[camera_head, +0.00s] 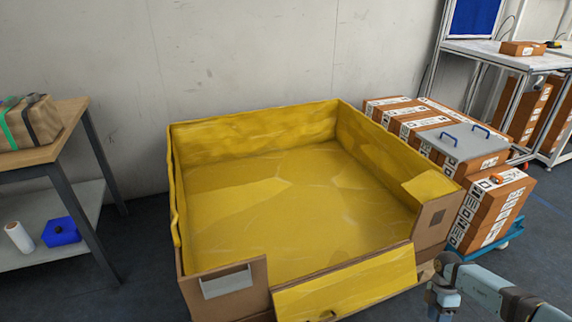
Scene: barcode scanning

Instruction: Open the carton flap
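A large brown carton (228,304) with a yellow lining stands on the floor in the middle of the head view. Its top is open and it looks empty inside. The front flap (350,285) tilts outward and down, its yellow inner face showing, with a dark hand hole near its lower edge. My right gripper (438,307) hangs at the bottom right, just right of the flap and apart from it in the picture. Its fingertips are too unclear to tell open from shut. My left gripper is out of view.
Labelled brown boxes (490,207) stand on a blue cart (507,236) right of the carton, with a grey lid (462,142) on top. A wooden-topped table (62,128) stands at left. A wall is behind. Bare floor (145,285) shows at front left.

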